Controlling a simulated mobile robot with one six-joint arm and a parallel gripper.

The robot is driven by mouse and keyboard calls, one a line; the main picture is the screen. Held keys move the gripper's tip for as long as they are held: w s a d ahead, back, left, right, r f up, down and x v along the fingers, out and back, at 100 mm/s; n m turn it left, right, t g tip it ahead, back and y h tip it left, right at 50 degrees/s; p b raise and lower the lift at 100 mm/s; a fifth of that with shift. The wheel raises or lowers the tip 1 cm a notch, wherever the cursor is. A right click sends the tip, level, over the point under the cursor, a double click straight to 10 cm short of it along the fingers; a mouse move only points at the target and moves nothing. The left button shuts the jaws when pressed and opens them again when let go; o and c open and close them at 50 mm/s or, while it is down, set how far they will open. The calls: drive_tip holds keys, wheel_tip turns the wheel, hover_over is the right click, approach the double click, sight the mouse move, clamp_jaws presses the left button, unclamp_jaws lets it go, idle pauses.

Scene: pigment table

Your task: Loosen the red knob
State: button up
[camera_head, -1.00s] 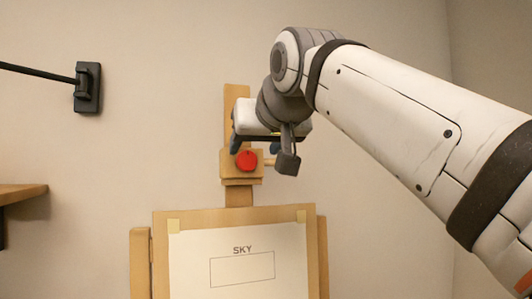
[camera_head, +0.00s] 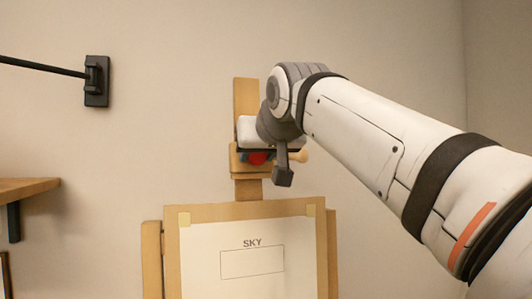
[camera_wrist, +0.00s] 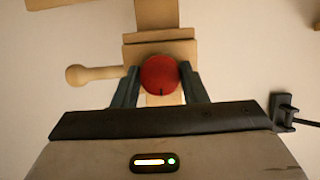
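The red knob (camera_head: 258,158) sits on the wooden clamp block (camera_head: 236,163) of the easel, partly hidden by my gripper in the head view. In the wrist view the round red knob (camera_wrist: 159,75) faces me, with a short dark mark at its lower edge. My gripper (camera_wrist: 160,76) has one dark finger on each side of it. Both fingertips appear to meet the knob's sides, so the gripper looks shut on it. A wooden peg with a rounded end (camera_wrist: 80,75) sticks out beside the block; it also shows in the head view (camera_head: 299,156).
The easel's board below holds a sheet (camera_head: 215,283) marked SKY, taped at the corners. A black wall bracket with a rod (camera_head: 96,82) is at upper left. A wooden shelf (camera_head: 25,190) is at left. The wall around the easel's mast is otherwise bare.

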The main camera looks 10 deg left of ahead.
drive_tip(key=c, duration=0.4)
drive_tip(key=shift+c, duration=0.2)
drive_tip(key=shift+m, duration=0.3)
drive_tip(key=m+y+b, duration=0.1)
drive_tip(key=m, duration=0.3)
drive_tip(key=m+y+b, duration=0.2)
drive_tip(key=m, duration=0.3)
drive_tip(key=m+y+b, duration=0.1)
drive_tip(key=m+y, duration=0.1)
drive_tip(key=m, duration=0.3)
drive_tip(key=shift+d+f, duration=0.2)
drive_tip(key=shift+m+b, duration=0.3)
drive_tip(key=o, duration=1)
drive_tip(key=shift+d, duration=0.1)
